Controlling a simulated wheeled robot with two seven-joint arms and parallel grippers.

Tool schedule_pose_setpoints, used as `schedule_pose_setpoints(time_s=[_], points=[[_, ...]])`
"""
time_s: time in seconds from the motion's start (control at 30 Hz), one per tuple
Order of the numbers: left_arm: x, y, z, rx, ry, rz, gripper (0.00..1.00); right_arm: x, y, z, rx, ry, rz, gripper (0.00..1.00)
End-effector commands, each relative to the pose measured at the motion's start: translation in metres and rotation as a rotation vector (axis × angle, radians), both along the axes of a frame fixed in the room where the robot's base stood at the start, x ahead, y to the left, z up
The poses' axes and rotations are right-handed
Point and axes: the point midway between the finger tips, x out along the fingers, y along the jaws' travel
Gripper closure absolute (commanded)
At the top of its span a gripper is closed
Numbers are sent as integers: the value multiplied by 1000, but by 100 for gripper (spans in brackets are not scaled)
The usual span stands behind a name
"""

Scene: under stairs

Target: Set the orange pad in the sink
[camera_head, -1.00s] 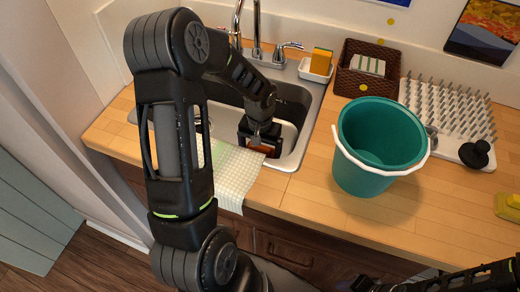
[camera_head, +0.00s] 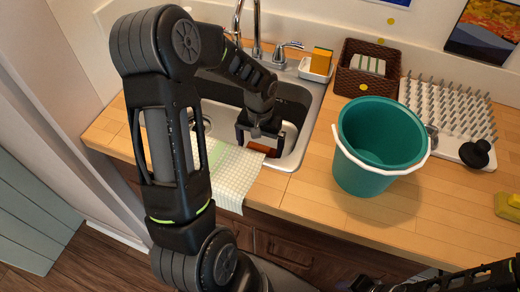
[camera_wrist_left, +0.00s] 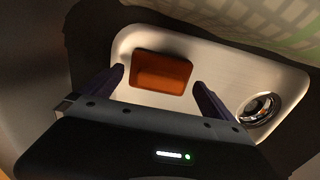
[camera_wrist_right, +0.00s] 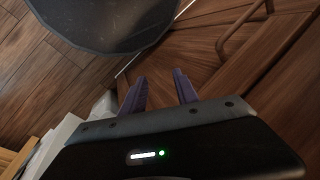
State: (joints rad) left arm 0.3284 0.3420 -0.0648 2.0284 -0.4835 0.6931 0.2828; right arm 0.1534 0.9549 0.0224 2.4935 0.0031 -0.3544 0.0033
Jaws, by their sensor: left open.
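The orange pad (camera_wrist_left: 162,72) lies in the sink (camera_head: 292,150), on the basin floor near one wall in the left wrist view. Only a reddish strip of it (camera_head: 262,149) shows in the head view, behind the sink's front edge. My left gripper (camera_head: 260,138) is open over the basin. In the left wrist view its fingers stand apart on either side of the pad, above it, with no visible contact. My right gripper (camera_wrist_right: 160,78) has its fingers apart with nothing between them, low in front of the wooden cabinet.
A checked cloth (camera_head: 235,178) hangs over the counter's front edge. A teal bucket (camera_head: 365,180) stands right of the sink. A white dish with a yellow-orange sponge (camera_head: 321,61), a brown basket (camera_head: 350,85) and a spiked drying rack (camera_head: 415,100) stand behind. The faucet (camera_head: 256,30) rises behind the basin.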

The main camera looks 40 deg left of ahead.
Motion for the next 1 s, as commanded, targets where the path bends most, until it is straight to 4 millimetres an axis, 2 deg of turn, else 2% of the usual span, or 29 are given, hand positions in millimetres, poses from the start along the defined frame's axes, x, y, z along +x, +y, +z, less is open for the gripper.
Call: schedule_pose_setpoints(time_s=[0.2,0.4,0.6,1.0], points=[[1,1,47,2,-6,0,0,1,0,-4,1,-1,1,64],[1,0,81,1,-4,0,0,1,0,-6,2,-3,0,64],[0,0,92,0,0,-1,0,1,0,-6,2,-3,1,64],[0,0,92,0,1,-1,0,1,0,-6,2,-3,1,64]])
